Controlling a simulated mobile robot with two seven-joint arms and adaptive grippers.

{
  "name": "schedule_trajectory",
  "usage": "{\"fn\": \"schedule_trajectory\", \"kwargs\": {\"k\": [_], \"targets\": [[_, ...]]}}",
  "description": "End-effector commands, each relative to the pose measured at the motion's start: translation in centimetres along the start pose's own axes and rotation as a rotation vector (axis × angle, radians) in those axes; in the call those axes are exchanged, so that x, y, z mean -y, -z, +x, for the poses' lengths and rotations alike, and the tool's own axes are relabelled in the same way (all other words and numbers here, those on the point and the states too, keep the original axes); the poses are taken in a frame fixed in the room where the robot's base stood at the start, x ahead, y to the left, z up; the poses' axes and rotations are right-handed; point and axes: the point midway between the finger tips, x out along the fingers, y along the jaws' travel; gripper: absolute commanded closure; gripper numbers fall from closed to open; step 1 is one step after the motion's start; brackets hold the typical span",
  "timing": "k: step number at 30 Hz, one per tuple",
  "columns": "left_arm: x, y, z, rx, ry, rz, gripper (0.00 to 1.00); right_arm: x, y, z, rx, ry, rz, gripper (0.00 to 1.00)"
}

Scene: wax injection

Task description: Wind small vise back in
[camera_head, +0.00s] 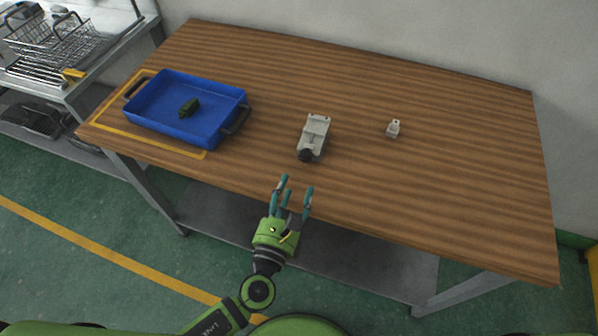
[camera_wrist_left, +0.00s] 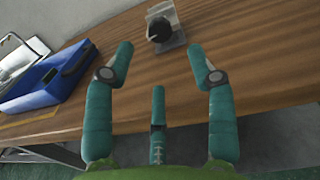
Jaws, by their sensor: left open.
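The small vise (camera_head: 314,134) is a light grey block on the wooden table, near its front edge, with a dark round knob at its near end. In the left wrist view the vise (camera_wrist_left: 167,24) shows at the top, its dark knob facing me. My left gripper (camera_head: 296,184) is open and empty, in front of the table edge and short of the vise, not touching it. Its teal fingers (camera_wrist_left: 160,70) are spread apart in the wrist view, with the vise beyond and between them. How far the jaws stand open is too small to tell. My right gripper is not in view.
A blue tray (camera_head: 243,97) with a dark green part (camera_head: 189,107) in it stands at the table's left, within a yellow outline. The table (camera_head: 450,190) is otherwise clear. A rack with wire baskets (camera_head: 60,45) stands at far left.

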Motion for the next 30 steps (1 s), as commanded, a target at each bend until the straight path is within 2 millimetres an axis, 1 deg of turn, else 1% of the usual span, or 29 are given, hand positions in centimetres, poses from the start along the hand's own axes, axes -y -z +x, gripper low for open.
{"fn": "schedule_trajectory", "kwargs": {"k": [1,3,6,9,13,27,29,30], "targets": [[0.0,0.1,-1.1,-0.003,0.001,-0.001,0.44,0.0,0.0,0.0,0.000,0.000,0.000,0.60],[0.0,0.1,-2.3,-0.003,0.002,0.000,0.44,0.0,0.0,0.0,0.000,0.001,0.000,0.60],[0.0,0.0,-3.5,-0.001,0.001,0.000,0.44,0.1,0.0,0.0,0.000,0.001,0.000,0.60],[0.0,0.0,-4.1,0.000,0.001,-0.001,0.44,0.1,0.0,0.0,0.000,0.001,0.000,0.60],[0.0,-0.1,-4.4,0.001,0.000,-0.002,0.44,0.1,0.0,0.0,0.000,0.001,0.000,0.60],[0.0,0.0,-4.3,0.000,0.000,-0.002,0.44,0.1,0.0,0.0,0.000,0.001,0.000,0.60],[-0.2,0.4,-4.3,-0.011,-0.004,-0.011,0.44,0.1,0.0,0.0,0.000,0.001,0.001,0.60],[-0.5,1.1,-4.2,-0.028,-0.011,-0.027,0.44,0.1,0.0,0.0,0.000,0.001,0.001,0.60]]}}
